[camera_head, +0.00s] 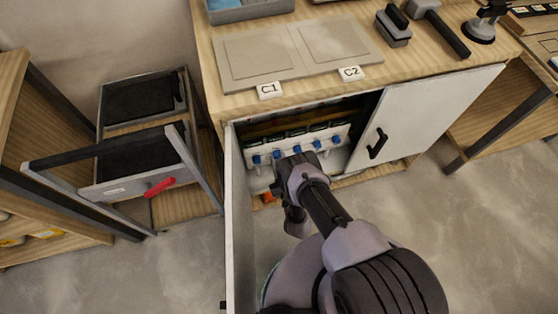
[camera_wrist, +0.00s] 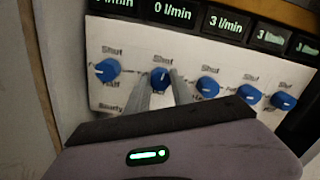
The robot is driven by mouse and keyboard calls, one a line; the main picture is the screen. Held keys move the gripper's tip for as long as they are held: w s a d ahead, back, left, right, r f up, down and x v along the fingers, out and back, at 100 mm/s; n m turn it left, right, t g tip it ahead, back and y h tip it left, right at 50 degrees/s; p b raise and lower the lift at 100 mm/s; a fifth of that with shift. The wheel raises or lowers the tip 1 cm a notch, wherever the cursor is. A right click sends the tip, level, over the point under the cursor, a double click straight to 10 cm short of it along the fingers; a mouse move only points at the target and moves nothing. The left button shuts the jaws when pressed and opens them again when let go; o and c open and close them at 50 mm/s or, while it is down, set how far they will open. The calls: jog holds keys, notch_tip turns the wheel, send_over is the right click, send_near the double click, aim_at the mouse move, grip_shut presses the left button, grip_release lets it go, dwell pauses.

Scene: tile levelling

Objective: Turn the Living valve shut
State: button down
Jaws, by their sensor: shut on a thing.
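A white valve panel (camera_wrist: 130,40) carries a row of blue knobs, each with a "Shut" mark above it. My gripper (camera_wrist: 160,88) is shut on the second blue knob from the left (camera_wrist: 160,76), one finger on each side. The display (camera_wrist: 172,12) above this knob reads 0 l/min. The name label below it is hidden by my gripper, so I cannot read whether it is Living. The leftmost knob (camera_wrist: 107,70) and the third knob (camera_wrist: 207,88) stand free. In the head view the valve panel (camera_head: 345,131) sits inside the open cabinet.
Displays to the right, such as the third (camera_wrist: 226,22), read 3 l/min. The open left cabinet door (camera_head: 237,220) stands close beside my arm. The right door (camera_head: 425,110) has a black handle. A worktop (camera_head: 225,50) lies above, and an open drawer (camera_head: 130,190) stands left.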

jog(key=shift+w+r+n, duration=0.15)
jog(key=shift+n, duration=0.85)
jog(key=c, duration=1.1)
grip_release()
